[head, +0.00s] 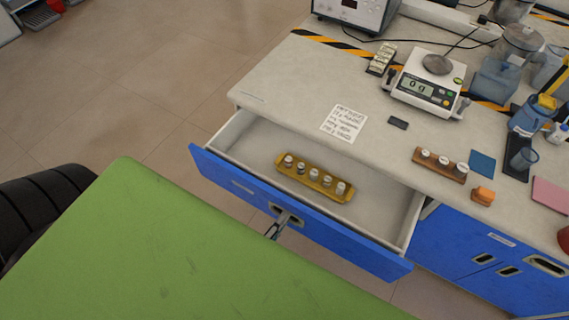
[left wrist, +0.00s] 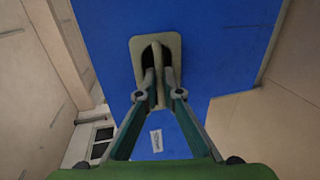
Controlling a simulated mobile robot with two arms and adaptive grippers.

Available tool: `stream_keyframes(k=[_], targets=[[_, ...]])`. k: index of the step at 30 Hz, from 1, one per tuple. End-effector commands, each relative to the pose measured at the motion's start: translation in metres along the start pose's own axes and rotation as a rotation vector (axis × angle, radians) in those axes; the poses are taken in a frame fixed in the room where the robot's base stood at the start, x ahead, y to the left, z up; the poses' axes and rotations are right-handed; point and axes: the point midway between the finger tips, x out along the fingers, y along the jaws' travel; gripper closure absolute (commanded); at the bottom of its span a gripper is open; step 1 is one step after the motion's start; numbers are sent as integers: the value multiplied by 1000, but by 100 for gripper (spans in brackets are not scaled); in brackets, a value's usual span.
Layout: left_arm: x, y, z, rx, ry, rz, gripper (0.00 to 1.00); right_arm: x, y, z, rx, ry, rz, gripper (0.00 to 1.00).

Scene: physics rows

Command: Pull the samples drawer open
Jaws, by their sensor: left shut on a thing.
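The samples drawer (head: 298,229) has a blue front and stands well out from the bench in the head view. Inside it lies a yellow rack (head: 315,181) with several small capped vials. My left gripper (head: 279,226) is at the recessed handle (head: 288,213) in the middle of the drawer front. In the left wrist view its two fingers (left wrist: 158,80) reach into the pale handle recess (left wrist: 138,47) and are shut on the grip bar. A small label (left wrist: 156,140) shows on the blue front. The right gripper is not seen.
The bench top (head: 290,75) holds a balance (head: 425,85), a paper note (head: 344,123), a wooden vial rack (head: 440,163) and several bottles at the right. Blue closed cabinet fronts (head: 480,262) are right of the drawer. Open floor (head: 130,90) lies to the left.

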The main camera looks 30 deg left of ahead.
Motion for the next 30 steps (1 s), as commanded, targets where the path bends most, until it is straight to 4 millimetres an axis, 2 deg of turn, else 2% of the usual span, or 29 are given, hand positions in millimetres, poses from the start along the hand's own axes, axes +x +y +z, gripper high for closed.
stream_keyframes(k=[6,7,8,20,23,30], targets=[[0,-1,0,0,-1,-2,100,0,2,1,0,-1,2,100],[0,-1,0,0,-1,-2,91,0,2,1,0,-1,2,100],[0,-1,0,0,-1,-2,86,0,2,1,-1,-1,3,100],[-5,-1,0,1,-1,-2,86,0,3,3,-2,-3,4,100],[-19,-2,0,1,-1,-4,86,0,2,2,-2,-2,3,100],[-70,-2,0,1,-2,-6,86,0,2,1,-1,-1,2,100]])
